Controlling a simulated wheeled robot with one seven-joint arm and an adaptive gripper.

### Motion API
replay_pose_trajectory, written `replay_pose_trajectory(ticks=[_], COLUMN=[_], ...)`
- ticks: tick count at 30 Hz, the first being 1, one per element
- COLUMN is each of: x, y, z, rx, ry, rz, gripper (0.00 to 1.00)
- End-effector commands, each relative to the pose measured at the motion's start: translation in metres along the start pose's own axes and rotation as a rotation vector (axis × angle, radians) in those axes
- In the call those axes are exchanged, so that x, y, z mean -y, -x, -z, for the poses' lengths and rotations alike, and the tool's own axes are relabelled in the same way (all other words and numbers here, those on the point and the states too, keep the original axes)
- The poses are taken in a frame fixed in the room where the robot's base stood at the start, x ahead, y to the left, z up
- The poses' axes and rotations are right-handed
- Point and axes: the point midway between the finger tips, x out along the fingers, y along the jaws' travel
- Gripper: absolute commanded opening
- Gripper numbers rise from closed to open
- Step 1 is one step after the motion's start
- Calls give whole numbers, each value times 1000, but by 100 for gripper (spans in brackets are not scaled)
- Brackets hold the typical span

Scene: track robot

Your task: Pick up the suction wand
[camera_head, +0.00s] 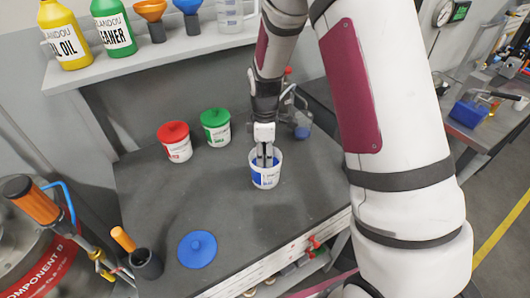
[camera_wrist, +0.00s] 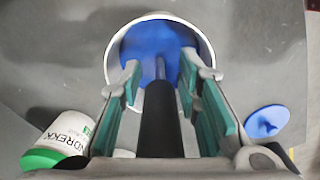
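My gripper (camera_head: 264,155) points down over a white tub (camera_head: 267,177) with blue contents on the grey table. In the wrist view its teal-padded fingers (camera_wrist: 162,95) stand apart, on either side of a black rod (camera_wrist: 160,122) with a thin grey tip. The rod points down into the tub, with a narrow gap to each finger. I cannot tell for sure whether this rod is the suction wand. Orange-handled tools also show in the head view, one on the drum (camera_head: 32,200) and one by a black cup (camera_head: 123,239).
A red-lidded tub (camera_head: 179,149) and a green-lidded tub (camera_head: 216,132) stand left of my gripper. A blue lid (camera_head: 197,249) lies near the front edge. A shelf (camera_head: 170,52) with bottles and funnels hangs behind. The table's left middle is clear.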

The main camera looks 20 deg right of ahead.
Motion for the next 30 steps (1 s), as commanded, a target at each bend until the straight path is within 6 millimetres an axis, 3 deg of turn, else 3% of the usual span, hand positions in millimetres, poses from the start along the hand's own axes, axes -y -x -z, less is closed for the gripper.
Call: replay_pose_trajectory(ticks=[1,4,17,30], x=[0,0,-1,-2], y=[0,0,7,83], z=[0,0,0,0], rx=[0,0,-1,-2], ry=[0,0,0,-2], rz=[0,0,-2,-4], gripper=[24,1,0,0])
